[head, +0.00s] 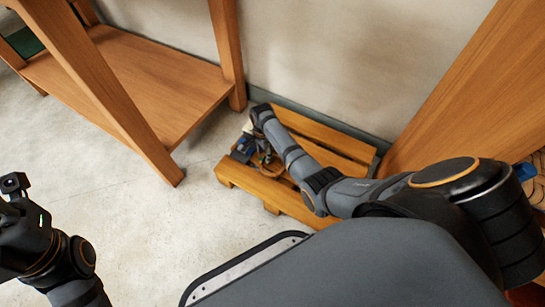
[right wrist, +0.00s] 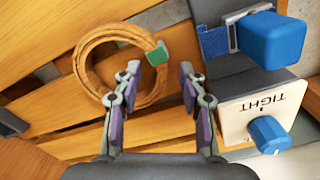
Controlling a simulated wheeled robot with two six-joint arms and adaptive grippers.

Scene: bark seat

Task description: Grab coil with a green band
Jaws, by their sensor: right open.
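The coil is a tan ring (right wrist: 82,62) with a green band (right wrist: 158,55) on its right side. In the right wrist view it lies on wooden slats, ahead of my right gripper (right wrist: 160,75). That gripper is open and empty; its left finger overlaps the ring's lower right in the picture, and the green band shows between the fingertips. I cannot tell whether the finger touches the coil. In the head view my right arm reaches down over the pallet and largely hides the coil. My left gripper (head: 14,215) is at the left edge, its fingers unclear.
The slatted wooden pallet (head: 235,174) stands on the floor against the wall. To the coil's right are a blue-knobbed box labelled TIGHT (right wrist: 240,118) and a blue block on a dark mount (right wrist: 272,40). A wooden shelf (head: 130,80) stands left; open floor lies before it.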

